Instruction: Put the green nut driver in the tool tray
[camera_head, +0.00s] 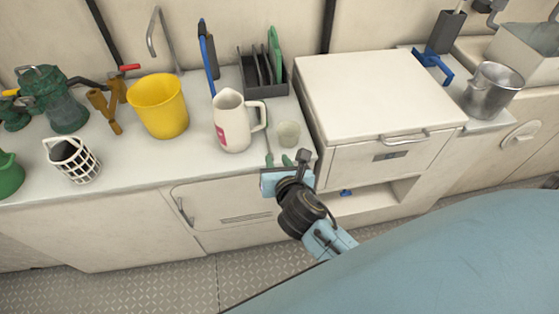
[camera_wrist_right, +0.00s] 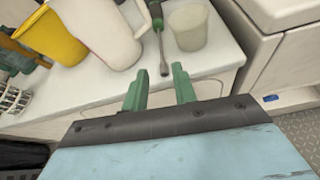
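A tool with a thin metal shaft and a green handle, likely the nut driver, lies on the white counter in the right wrist view (camera_wrist_right: 163,52). My right gripper (camera_head: 279,160) is at the counter's front edge, just short of the shaft's tip. Its green fingers (camera_wrist_right: 160,88) are apart with nothing between them. My left gripper is out of view. I cannot tell for sure which container is the tool tray; a pale open bin (camera_head: 522,68) stands at the far right.
The white pitcher (camera_head: 232,125) and a translucent cup (camera_head: 288,134) flank the tool closely. A dark slotted rack (camera_head: 263,88) stands behind. A yellow bucket (camera_head: 158,106) is left. A raised white drawer cabinet (camera_head: 375,90) blocks the right side; a metal pot (camera_head: 490,92) stands beyond it.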

